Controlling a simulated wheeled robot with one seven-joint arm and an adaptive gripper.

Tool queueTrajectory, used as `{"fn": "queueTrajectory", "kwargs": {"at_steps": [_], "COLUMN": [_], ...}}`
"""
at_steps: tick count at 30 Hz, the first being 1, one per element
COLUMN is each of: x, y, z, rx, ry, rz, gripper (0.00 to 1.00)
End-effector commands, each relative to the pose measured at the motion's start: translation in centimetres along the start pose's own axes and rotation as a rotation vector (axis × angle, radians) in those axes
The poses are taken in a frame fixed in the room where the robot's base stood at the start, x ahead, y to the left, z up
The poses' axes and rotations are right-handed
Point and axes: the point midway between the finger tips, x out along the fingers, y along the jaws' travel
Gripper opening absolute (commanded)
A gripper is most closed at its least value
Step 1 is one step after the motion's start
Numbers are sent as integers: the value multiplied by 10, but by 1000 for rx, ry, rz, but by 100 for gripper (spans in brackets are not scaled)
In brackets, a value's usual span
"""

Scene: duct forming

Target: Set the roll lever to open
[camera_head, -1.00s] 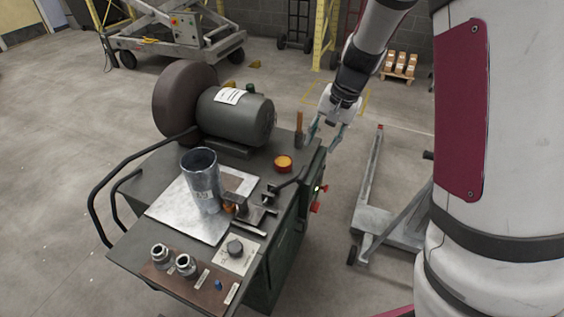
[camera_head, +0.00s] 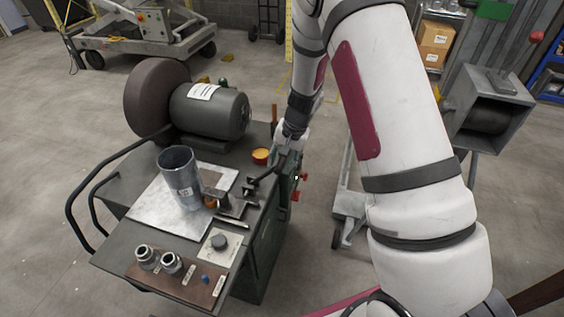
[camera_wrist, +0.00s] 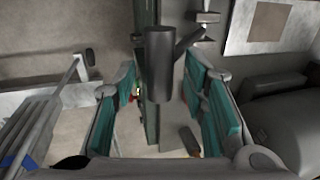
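The roll lever, a dark rod with a thick cylindrical grip, juts from the right edge of the bench (camera_head: 262,174). In the wrist view its dark grip (camera_wrist: 160,62) stands between the teal finger pads, with gaps on both sides. My gripper (camera_head: 285,155) is at the lever's outer end, partly hidden by my wrist in the head view. In the wrist view my gripper (camera_wrist: 165,105) is open, with nothing clamped. A grey metal duct tube (camera_head: 179,180) stands upright on a bright sheet on the bench, left of the lever.
The bench (camera_head: 118,241) carries a dark motor (camera_head: 212,113) with a large wheel, an orange round dish (camera_head: 261,156), a dial plate (camera_head: 219,243) and two metal fittings (camera_head: 158,260). Red knobs (camera_head: 298,195) stick out of its right side. A metal frame stands right of the bench.

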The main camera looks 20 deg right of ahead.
Motion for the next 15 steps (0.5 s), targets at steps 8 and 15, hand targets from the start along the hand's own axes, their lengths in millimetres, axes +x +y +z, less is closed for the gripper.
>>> {"fn": "queueTrajectory", "kwargs": {"at_steps": [8, 15], "x": [7, 6], "y": [0, 0], "z": [0, 0], "rx": [0, 0], "ry": [1, 1], "rz": [0, 0], "gripper": [40, 12]}}
